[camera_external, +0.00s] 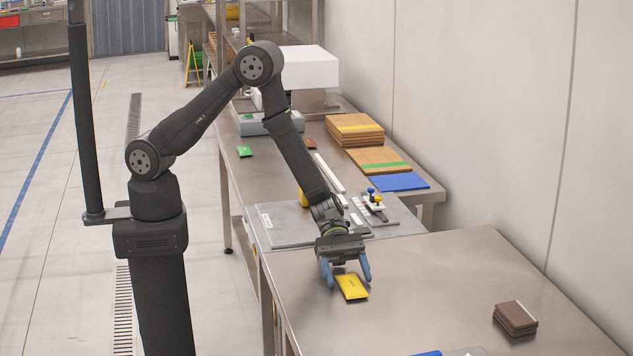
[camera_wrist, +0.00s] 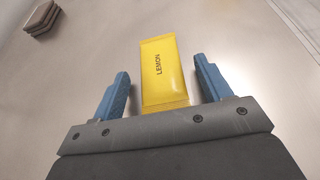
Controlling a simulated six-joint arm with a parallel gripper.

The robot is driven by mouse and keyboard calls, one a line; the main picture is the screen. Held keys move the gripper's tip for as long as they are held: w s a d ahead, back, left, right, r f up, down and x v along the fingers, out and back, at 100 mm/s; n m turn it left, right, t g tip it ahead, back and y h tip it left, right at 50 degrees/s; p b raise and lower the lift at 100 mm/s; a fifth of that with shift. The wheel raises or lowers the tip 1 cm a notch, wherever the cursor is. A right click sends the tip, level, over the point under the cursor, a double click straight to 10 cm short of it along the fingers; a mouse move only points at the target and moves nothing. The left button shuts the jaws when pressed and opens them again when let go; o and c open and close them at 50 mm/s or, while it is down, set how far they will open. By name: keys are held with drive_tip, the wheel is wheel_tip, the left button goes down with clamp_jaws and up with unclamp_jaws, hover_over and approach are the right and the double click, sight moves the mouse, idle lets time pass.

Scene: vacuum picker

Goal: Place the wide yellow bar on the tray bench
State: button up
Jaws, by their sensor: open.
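The wide yellow bar (camera_external: 351,288), a flat yellow packet, lies on the near steel bench (camera_external: 440,290) in the external view. In the wrist view the yellow bar (camera_wrist: 164,72) shows the word LEMON and lies between and ahead of the blue fingers. My gripper (camera_external: 346,276) is open just above and behind the bar. In the wrist view my gripper (camera_wrist: 163,88) has its two fingers on either side of the bar's near end, with a gap on each side. Which surface is the tray bench, I cannot tell.
A stack of brown bars (camera_external: 514,320) sits at the right of the near bench, also at upper left in the wrist view (camera_wrist: 42,18). A grey plate with a small fixture (camera_external: 375,205) and cardboard stacks (camera_external: 354,130) stand behind. The near bench's middle is clear.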

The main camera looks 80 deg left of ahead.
sight(345, 278)
drive_tip(key=c, duration=1.1)
drive_tip(key=shift+c, duration=0.2)
drive_tip(key=shift+r, duration=0.55)
drive_tip(key=r, duration=0.3)
drive_tip(key=shift+s+d+r, duration=0.15)
drive_tip(key=shift+s+r, duration=0.2)
drive_tip(key=shift+s, duration=0.05)
drive_tip(key=s+d+r, duration=0.2)
drive_tip(key=s+r, duration=0.4)
drive_tip(key=s, duration=0.4)
drive_tip(key=shift+s+d, duration=0.25)
drive_tip(key=shift+d, duration=0.1)
drive_tip(key=w+a+n+t, duration=0.4)
drive_tip(key=w+a+t, duration=0.1)
drive_tip(key=w+a, duration=0.6)
drive_tip(key=w+a+n+t+y, duration=0.2)
drive_tip(key=w+a+n+y, duration=0.1)
drive_tip(key=a, duration=0.9)
drive_tip(key=w+a+r+n+t+y, duration=0.1)
drive_tip(key=w+a+n+t+y, duration=0.2)
drive_tip(key=a, duration=0.9)
drive_tip(key=w+a+n+t+y, duration=0.2)
drive_tip(key=w+a, duration=0.5)
drive_tip(key=a, duration=0.5)
drive_tip(key=n+y, duration=0.1)
drive_tip(key=n, duration=0.1)
drive_tip(key=shift+w+r+n+t, duration=0.3)
drive_tip(key=shift+w+r+t, duration=0.05)
drive_tip(key=shift+r+t, duration=0.05)
